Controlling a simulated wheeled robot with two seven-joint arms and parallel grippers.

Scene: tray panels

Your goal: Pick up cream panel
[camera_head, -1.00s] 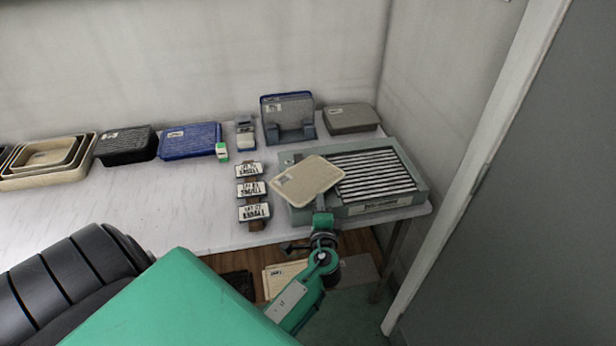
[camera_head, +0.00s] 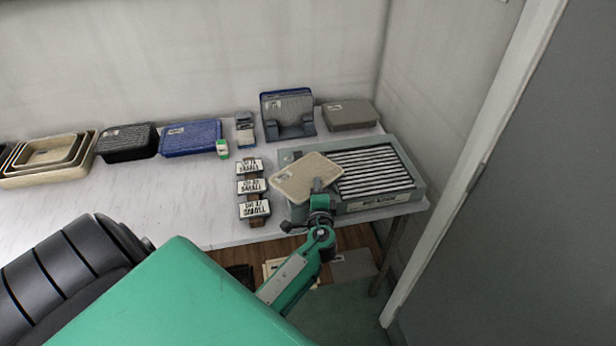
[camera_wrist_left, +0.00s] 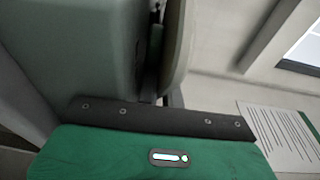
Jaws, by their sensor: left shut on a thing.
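The cream panel (camera_head: 298,176) is a flat, pale, rounded plate in the head view. It lies over the left part of a grey-green slotted rack (camera_head: 418,180), slightly tilted. Whether it touches the rack is unclear. My left gripper (camera_head: 319,187) is shut on the near right edge of the cream panel. In the left wrist view the panel (camera_wrist_left: 178,45) shows as a narrow beige edge at the upper middle, beside a large grey-green surface (camera_wrist_left: 75,50). The fingertips are mostly hidden there. My right gripper is not in view.
Several labelled blocks (camera_head: 252,187) stand left of the rack. Behind are a blue panel in a grey stand (camera_head: 290,130), a grey box (camera_head: 350,115), a blue tray (camera_head: 190,138), a black tray (camera_head: 125,142) and nested cream trays (camera_head: 45,180). The white table (camera_head: 150,200) is clear at front left.

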